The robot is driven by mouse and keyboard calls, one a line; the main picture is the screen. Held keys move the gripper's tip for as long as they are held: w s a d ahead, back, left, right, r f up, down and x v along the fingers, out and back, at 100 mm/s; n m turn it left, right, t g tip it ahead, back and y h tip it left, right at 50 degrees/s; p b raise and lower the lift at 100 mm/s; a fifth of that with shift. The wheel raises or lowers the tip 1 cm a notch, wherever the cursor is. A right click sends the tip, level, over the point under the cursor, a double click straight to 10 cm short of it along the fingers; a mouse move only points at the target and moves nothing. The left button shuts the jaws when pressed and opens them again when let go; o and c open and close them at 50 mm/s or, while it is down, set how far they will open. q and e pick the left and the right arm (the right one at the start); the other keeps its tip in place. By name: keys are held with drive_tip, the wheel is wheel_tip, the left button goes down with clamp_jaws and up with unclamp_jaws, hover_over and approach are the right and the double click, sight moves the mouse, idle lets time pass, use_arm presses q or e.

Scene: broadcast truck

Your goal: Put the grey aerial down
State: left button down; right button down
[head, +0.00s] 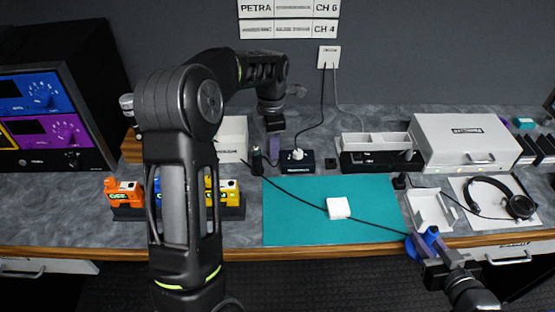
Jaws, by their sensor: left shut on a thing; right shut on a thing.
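My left gripper (274,148) points down near the back of the counter, behind the teal mat. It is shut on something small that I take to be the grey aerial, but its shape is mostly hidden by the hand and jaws. My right gripper (432,248) is at the front edge of the counter, at the lower right. It is shut on a blue piece (431,236), where a black cable ends.
The teal mat (300,220) is mostly clear. A black box with a white plug (298,158) stands close right of my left gripper. Orange and yellow units (124,190) stand left, partly behind my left arm. A white tray (432,208) and headphones (500,197) lie right.

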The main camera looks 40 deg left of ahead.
sight(273, 170)
use_arm(q)
drive_tip(key=shift+f, duration=1.35)
use_arm(e)
drive_tip(key=shift+r, duration=0.3)
use_arm(q)
wheel_tip(273, 170, down, 4)
drive_tip(key=shift+r+p, duration=0.2)
drive_tip(key=shift+p, duration=0.45)
use_arm(e)
drive_tip(key=shift+r, duration=0.5)
use_arm(q)
drive_tip(key=shift+f+b, duration=0.45)
use_arm(e)
drive_tip(key=shift+f, duration=0.4)
use_arm(q)
drive_tip(key=c, duration=1.1)
unclamp_jaws()
drive_tip(key=shift+f, duration=0.1)
use_arm(e)
drive_tip(key=shift+w, duration=0.1)
